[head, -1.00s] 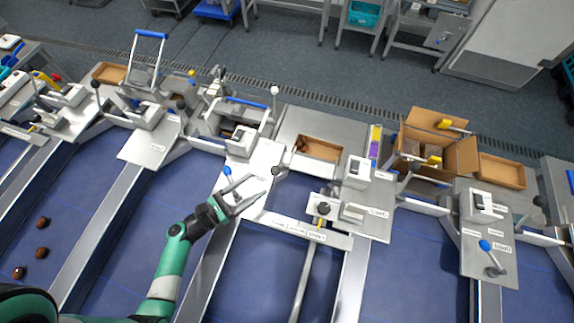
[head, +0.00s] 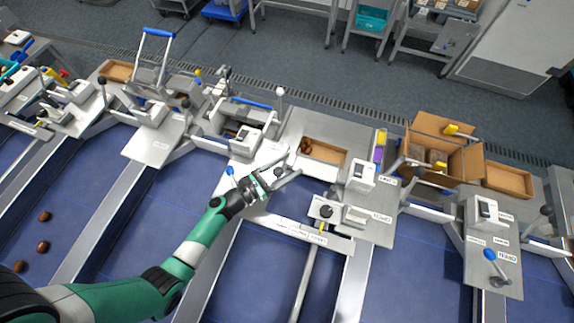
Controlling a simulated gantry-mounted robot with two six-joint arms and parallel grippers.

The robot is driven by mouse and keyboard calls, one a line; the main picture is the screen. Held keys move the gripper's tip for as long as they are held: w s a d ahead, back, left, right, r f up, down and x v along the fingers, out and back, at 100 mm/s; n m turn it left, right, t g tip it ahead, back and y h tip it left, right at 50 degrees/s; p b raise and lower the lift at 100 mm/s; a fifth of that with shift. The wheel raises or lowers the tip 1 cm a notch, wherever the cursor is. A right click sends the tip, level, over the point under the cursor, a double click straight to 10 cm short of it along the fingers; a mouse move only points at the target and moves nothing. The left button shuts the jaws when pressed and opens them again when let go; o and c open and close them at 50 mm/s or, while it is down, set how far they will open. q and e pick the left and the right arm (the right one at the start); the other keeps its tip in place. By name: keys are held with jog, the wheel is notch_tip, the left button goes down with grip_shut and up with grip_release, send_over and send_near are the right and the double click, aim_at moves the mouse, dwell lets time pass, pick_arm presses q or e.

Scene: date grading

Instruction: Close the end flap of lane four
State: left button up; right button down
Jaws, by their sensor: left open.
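My left gripper (head: 291,163) is open at the end of the green arm, over the grey metal plate at the end of a lane near the middle of the head view. A dark round knob (head: 280,171) shows between its fingers; I cannot tell whether they touch it. A lever with a blue knob (head: 230,171) stands just left of the gripper. A cardboard tray (head: 338,157) lies behind the fingertips. The lane labels are too small to read, so I cannot tell which end flap is lane four's. My right gripper is not in view.
An open carton (head: 472,165) and another cardboard tray (head: 521,181) stand to the right. A grey box-shaped fitting (head: 362,173) and a round-knobbed lever (head: 327,212) are right of the gripper. Brown dates (head: 42,246) lie on the blue left lane. The blue lanes nearby look empty.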

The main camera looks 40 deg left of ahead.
pick_arm(q)
grip_shut()
dwell(1.3)
